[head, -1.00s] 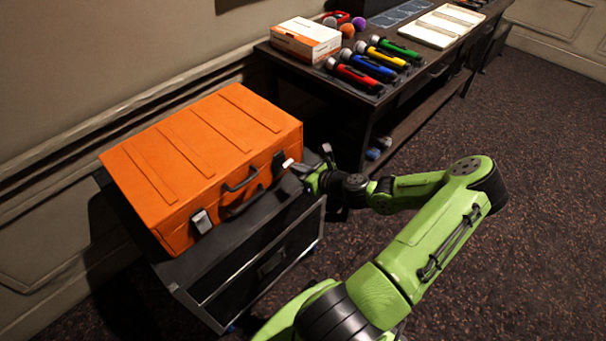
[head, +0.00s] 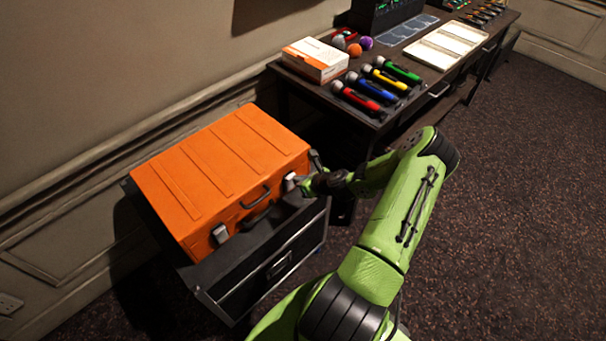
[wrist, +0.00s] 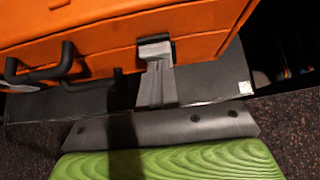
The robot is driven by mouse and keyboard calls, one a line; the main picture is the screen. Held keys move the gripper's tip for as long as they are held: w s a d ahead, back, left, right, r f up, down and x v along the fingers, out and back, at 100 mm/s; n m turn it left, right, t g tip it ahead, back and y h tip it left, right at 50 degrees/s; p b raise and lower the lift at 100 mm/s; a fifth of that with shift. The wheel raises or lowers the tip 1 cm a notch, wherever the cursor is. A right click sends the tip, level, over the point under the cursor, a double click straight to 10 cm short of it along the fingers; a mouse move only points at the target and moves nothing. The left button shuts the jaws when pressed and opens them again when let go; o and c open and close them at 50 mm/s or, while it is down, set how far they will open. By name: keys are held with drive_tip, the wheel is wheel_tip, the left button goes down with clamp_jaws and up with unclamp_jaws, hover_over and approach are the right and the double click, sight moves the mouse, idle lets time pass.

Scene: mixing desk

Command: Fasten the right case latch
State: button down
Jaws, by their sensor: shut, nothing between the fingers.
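The orange case (head: 220,170) lies flat with its lid down on a black cabinet. Its left latch (head: 220,233) is a silver plate on the front face, and a dark handle (head: 256,197) sits between the latches. In the wrist view, the right latch (wrist: 155,39) shows as a dark piece on the orange front. My gripper's grey fingers (wrist: 156,60) are shut together, tips at that latch. I cannot tell whether the latch is fastened.
The black cabinet (head: 262,268) extends a little in front of the case. A desk (head: 335,100) with coloured microphones (head: 368,98) and a white-orange box (head: 314,60) stands behind my arm. The wall is close behind the case. Carpet at the right is clear.

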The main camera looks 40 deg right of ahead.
drive_tip(key=shift+w+r+p, duration=0.2)
drive_tip(key=shift+w+p, duration=0.15)
drive_tip(key=shift+w, duration=0.1)
